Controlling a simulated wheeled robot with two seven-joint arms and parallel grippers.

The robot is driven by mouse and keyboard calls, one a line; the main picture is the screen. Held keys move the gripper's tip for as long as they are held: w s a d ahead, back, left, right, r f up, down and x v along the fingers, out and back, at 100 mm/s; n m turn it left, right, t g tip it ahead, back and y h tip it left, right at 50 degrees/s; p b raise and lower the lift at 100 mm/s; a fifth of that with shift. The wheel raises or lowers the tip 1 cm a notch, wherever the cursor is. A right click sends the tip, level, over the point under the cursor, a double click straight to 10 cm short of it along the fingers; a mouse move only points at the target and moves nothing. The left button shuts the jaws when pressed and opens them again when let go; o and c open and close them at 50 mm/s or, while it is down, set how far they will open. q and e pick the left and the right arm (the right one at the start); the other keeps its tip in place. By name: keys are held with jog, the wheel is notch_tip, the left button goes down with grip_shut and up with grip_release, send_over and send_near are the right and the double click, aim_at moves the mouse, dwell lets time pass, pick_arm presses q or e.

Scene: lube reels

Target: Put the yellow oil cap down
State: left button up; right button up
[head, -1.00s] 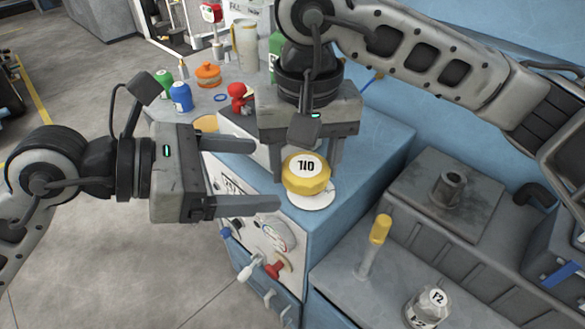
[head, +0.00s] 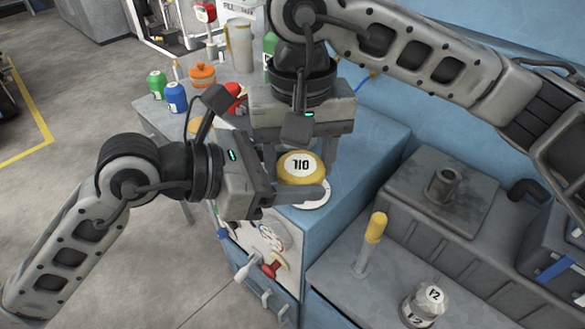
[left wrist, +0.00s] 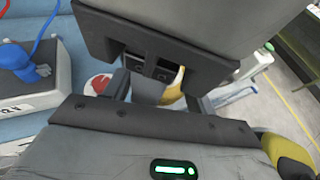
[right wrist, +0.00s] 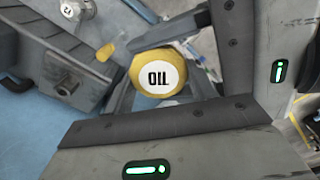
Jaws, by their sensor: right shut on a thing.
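The yellow oil cap (head: 299,173), with a white OIL label on top, is between the fingers of my right gripper (head: 300,166), which is shut on it. It also shows in the right wrist view (right wrist: 160,72). A white disc (head: 318,204) lies under or just beside the cap on the blue cabinet top; whether the cap touches it is unclear. My left gripper (left wrist: 157,92) has its fingers apart beside the cap, with one finger passing in front of it in the head view. The left wrist view shows only a sliver of the cap (left wrist: 173,92).
Green (head: 156,84) and blue (head: 176,97) bottles and an orange container (head: 202,75) stand at the back left. A yellow-topped post (head: 376,228) and a jar (head: 425,303) stand on the lower surface at right. The cabinet top right of the cap is clear.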

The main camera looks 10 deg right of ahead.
jog(key=o, duration=1.1)
jog(key=shift+c, duration=0.2)
jog(key=shift+a, duration=0.1)
jog(key=shift+r, duration=0.1)
